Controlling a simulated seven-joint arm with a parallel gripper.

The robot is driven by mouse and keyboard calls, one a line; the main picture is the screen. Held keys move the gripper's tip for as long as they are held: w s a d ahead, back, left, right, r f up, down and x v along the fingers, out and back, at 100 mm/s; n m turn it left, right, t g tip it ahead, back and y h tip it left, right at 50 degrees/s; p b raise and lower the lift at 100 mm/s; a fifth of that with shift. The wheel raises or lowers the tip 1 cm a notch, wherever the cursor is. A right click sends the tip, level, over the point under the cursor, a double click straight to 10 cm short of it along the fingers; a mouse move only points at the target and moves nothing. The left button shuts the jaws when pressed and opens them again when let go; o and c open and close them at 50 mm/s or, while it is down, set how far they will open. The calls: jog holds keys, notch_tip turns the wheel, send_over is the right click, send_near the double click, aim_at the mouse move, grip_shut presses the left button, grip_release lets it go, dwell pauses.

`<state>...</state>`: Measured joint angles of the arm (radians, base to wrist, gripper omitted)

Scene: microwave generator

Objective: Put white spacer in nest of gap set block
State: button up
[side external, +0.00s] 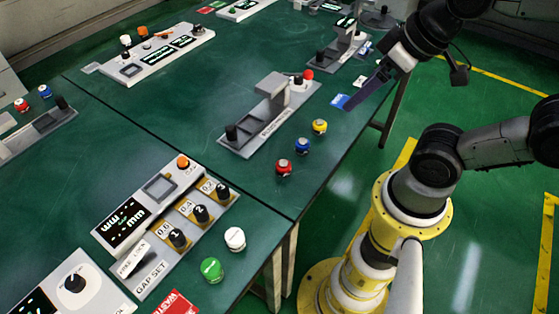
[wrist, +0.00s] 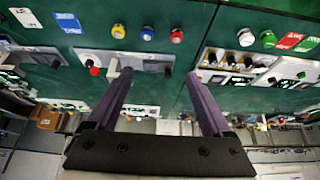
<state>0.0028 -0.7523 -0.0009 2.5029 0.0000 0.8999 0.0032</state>
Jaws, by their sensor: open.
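The white spacer (side external: 235,239) appears to be the small round white piece on the green table, just right of the gap set block (side external: 147,271). It also shows in the wrist view (wrist: 246,37). The block has a display, numbered black knobs, an orange button and a square grey recess, apparently the nest (side external: 160,187), which looks empty. My gripper (side external: 366,91) is high at the upper right, well away from the spacer and block. In the wrist view its two purple fingers (wrist: 158,74) are wide apart with nothing between them.
A green round piece (side external: 212,270) stands close to the white one, with a red card (side external: 173,304) nearby. Red (side external: 284,168), blue (side external: 302,145) and yellow (side external: 319,127) pieces stand beside a grey fixture (side external: 268,116). Bare table lies left of this fixture.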

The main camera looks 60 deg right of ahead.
dwell(0.3)
jog(key=w+a+r+m, duration=0.1)
jog(key=w+r+m, duration=0.3)
jog(key=m, duration=0.7)
jog(key=m+g, duration=0.5)
jog(key=g, duration=0.1)
send_over(234, 235)
notch_tip(234, 235, down, 14)
jog(key=f, duration=0.8)
jog(key=shift+s+f, duration=0.1)
jog(key=shift+s, duration=0.15)
jog(key=shift+w+f, duration=0.2)
jog(key=shift+f, duration=2.7)
